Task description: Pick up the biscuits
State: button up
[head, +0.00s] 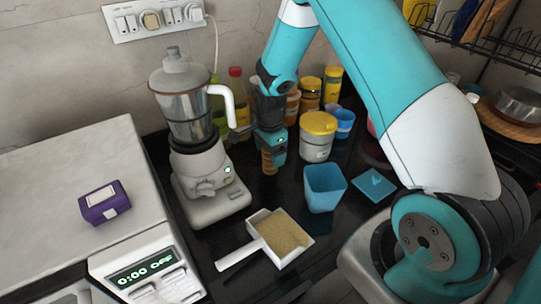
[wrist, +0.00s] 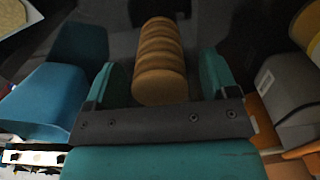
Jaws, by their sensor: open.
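The biscuits (wrist: 160,55) are a tan, ridged stack in the wrist view, lying lengthwise between the two teal fingers of my gripper (wrist: 162,82). Dark gaps show between the stack and each finger, so the jaws are open around it. In the head view, my gripper (head: 270,148) points down behind the counter's middle, and the biscuits (head: 268,163) show just below it. Their upper part is hidden by the gripper there. I cannot tell from these views how far the fingers reach down beside the stack.
A blue cup (head: 324,189) stands close on the right, with a blue lid (head: 373,184) beside it. A mixer grinder (head: 195,140) stands left. A yellow-lidded jar (head: 317,138) is close behind. A white scoop of grain (head: 278,232) lies in front. A purple box (head: 104,203) sits on the scale.

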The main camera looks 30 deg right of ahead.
jog(key=shift+f, duration=1.05)
jog(key=c, duration=1)
notch_tip(320, 180, up, 8)
jog(key=shift+r+b, duration=0.15)
jog(key=shift+b, duration=0.8)
jog(key=shift+f+b, duration=1.05)
jog(key=shift+f, duration=1.6)
